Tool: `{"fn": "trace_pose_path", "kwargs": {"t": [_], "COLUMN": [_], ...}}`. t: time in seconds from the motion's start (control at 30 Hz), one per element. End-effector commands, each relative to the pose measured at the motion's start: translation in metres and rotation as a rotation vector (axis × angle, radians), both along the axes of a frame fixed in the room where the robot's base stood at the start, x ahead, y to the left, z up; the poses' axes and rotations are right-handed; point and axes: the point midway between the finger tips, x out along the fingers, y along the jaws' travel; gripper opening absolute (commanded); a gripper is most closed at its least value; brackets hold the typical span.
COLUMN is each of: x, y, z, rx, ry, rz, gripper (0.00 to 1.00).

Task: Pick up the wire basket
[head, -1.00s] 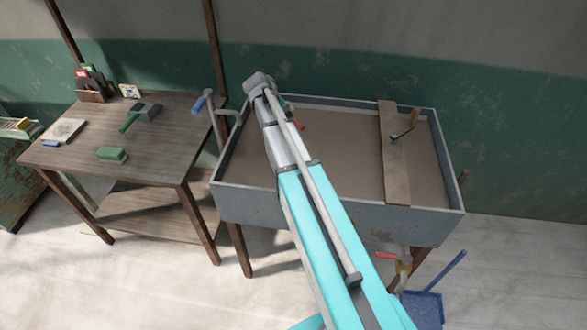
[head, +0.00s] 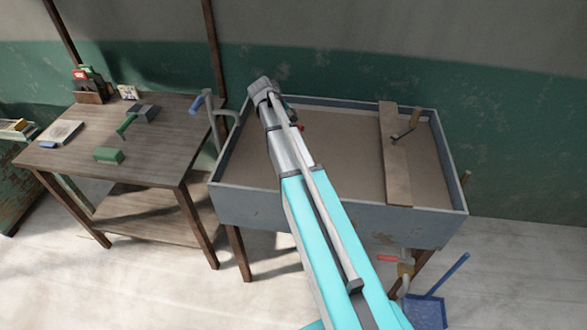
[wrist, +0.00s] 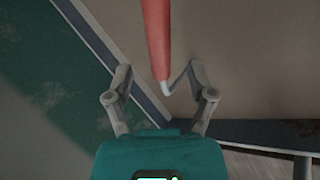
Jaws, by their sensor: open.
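I cannot make out a wire basket in either view. My gripper (wrist: 158,76) is open in the wrist view, its two grey fingers apart above the grey trough (wrist: 150,100). A red handle (wrist: 157,38) with a thin grey metal end reaches down between the fingers; I cannot tell whether it touches the right finger. In the head view my arm reaches over the left part of the trough (head: 330,215), and its end hides the fingers. A small red piece (head: 300,128) shows beside it.
A plank (head: 396,170) with a wooden-handled tool (head: 413,120) lies across the trough. A wooden table (head: 165,155) at left holds a green block (head: 108,155) and other small items. A blue dustpan (head: 425,311) stands on the floor at lower right.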

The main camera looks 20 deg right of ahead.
Motion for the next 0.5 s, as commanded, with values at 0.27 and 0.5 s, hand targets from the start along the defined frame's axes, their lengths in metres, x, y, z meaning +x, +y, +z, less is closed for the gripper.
{"fn": "trace_pose_path", "kwargs": {"t": [0.27,0.5], "x": [0.003,0.004], "y": [-0.014,-0.019], "z": [-0.024,-0.029], "rx": [0.000,0.000], "ry": [-0.001,0.000], "rz": [-0.001,0.000], "gripper": [0.71,0.71]}}
